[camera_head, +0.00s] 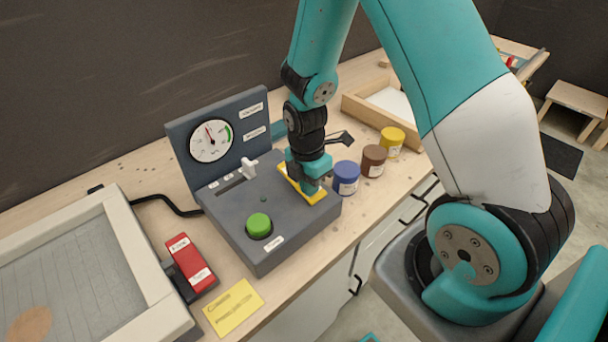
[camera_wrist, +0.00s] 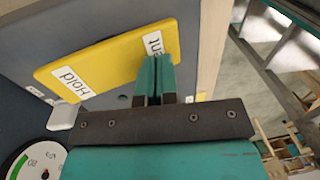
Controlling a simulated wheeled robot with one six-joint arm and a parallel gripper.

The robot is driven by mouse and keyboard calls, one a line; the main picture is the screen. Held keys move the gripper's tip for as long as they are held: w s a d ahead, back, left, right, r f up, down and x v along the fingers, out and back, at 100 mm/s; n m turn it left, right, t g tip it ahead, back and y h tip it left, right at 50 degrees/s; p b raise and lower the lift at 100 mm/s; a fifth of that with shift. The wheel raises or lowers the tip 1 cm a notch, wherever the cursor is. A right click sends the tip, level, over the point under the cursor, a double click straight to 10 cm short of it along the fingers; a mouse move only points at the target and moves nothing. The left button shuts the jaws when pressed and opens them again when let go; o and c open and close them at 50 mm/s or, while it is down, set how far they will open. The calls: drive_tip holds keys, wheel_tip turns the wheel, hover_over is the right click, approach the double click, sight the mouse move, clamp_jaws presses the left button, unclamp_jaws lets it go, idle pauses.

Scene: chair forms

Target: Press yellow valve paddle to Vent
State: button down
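The yellow valve paddle (camera_head: 316,197) lies on the right part of a dark grey control box (camera_head: 230,222). In the wrist view the paddle (camera_wrist: 105,60) shows a Hold label at its left end and a Vent label, partly hidden, at its right end. My gripper (camera_head: 309,188) points down over the paddle and hides its middle in the head view. In the wrist view my gripper's fingers (camera_wrist: 154,68) are together with nothing between them, and their tips overlap the Vent end. I cannot tell whether they touch or press it.
The box carries a pressure gauge (camera_head: 211,141), a white slider handle (camera_head: 249,168) and a green button (camera_head: 259,225). Blue (camera_head: 346,178), brown (camera_head: 373,160) and yellow (camera_head: 392,141) jars stand close to its right. A red block (camera_head: 190,262) and a framed screen (camera_head: 140,255) lie left.

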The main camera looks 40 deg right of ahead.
drive_tip(key=shift+s+f, duration=0.25)
drive_tip(key=shift+s, duration=0.05)
drive_tip(key=r+p, duration=0.4)
drive_tip(key=r, duration=0.1)
drive_tip(key=shift+s+r+p, duration=0.2)
drive_tip(key=shift+s+p, duration=0.05)
drive_tip(key=shift+p, duration=0.1)
wheel_tip(320, 180, up, 9)
drive_tip(key=s+b, duration=0.2)
drive_tip(key=shift+d+f, duration=0.15)
drive_tip(key=shift+d, duration=0.05)
drive_tip(key=shift+s, duration=0.1)
drive_tip(key=s+a+r+m+t+y, duration=0.1)
drive_tip(key=s+a+r+m+y, duration=0.3)
drive_tip(key=s+a+r+m, duration=0.8)
drive_tip(key=a+r, duration=0.1)
drive_tip(key=a, duration=0.2)
drive_tip(key=shift+s+a+r, duration=0.2)
drive_tip(key=shift+a, duration=0.1)
